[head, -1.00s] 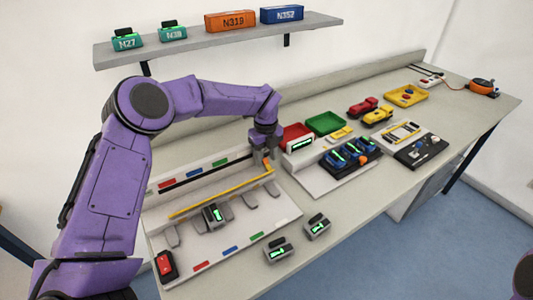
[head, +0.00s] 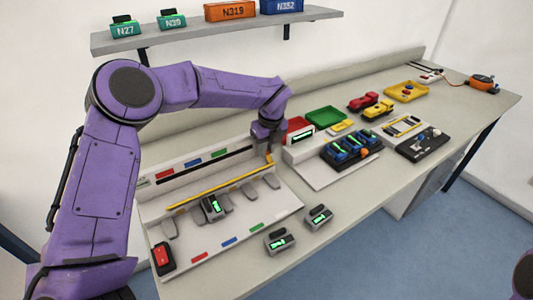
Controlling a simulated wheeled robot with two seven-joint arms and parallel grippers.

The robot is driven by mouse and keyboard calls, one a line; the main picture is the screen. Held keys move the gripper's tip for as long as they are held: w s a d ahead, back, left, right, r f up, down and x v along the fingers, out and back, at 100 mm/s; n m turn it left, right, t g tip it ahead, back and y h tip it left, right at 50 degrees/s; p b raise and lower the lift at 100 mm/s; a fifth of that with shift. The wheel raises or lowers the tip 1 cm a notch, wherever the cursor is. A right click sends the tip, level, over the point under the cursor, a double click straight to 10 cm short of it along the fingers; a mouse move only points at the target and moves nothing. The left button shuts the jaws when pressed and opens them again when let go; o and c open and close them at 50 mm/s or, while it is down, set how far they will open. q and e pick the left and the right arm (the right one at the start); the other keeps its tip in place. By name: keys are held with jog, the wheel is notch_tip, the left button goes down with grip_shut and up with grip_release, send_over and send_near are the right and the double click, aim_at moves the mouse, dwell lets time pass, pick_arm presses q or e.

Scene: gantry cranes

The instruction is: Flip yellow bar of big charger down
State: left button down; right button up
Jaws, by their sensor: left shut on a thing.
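The big charger (head: 237,240) is a white tray-like station on the near left of the bench, with a raised back panel. Its yellow bar (head: 212,188) runs slanting across it, in front of the back panel and above the row of grey slots. A grey battery with a green display (head: 212,207) sits in one slot. My left gripper (head: 268,154) is at the bar's right end, pointing down, shut on the bar there. The fingertips are small and partly hidden by the wrist. My right gripper is not in view.
A red switch (head: 162,258) is at the charger's near left corner. Two loose grey batteries (head: 280,241) lie in front. A smaller charger with blue batteries (head: 350,150) stands to the right. A shelf (head: 180,38) with labelled boxes hangs above the bench.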

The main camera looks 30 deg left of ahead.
aim_at(273, 163)
pick_arm(q)
jog(key=d+t+y+b, duration=0.1)
jog(key=y+b, duration=0.1)
jog(key=b, duration=0.3)
jog(key=s+d+t+y+b, duration=0.1)
jog(key=y+b, duration=0.1)
jog(key=b, duration=0.2)
jog(key=s+d+t+y+b, duration=0.1)
jog(key=t+y+b, duration=0.1)
jog(key=b, duration=0.3)
jog(key=shift+f+y+b, duration=0.2)
jog(key=shift+y+b, duration=0.1)
jog(key=shift+y, duration=0.1)
jog(key=shift+s+d+r+t+y+b, duration=0.1)
jog(key=shift+d+r+t+y+b, duration=0.3)
jog(key=shift+b, duration=0.45)
jog(key=shift+a+f, duration=0.1)
jog(key=shift+a, duration=0.05)
jog(key=c, duration=1.3)
grip_release()
jog(key=o, duration=0.3)
jog(key=shift+a, duration=0.15)
jog(key=shift+s+d+r, duration=0.1)
jog(key=shift+d+r, duration=0.1)
jog(key=shift+d, duration=0.2)
jog(key=v, duration=0.9)
jog(key=shift+s+d+r, duration=0.15)
jog(key=shift+d+r, duration=0.05)
jog(key=shift+d, duration=0.1)
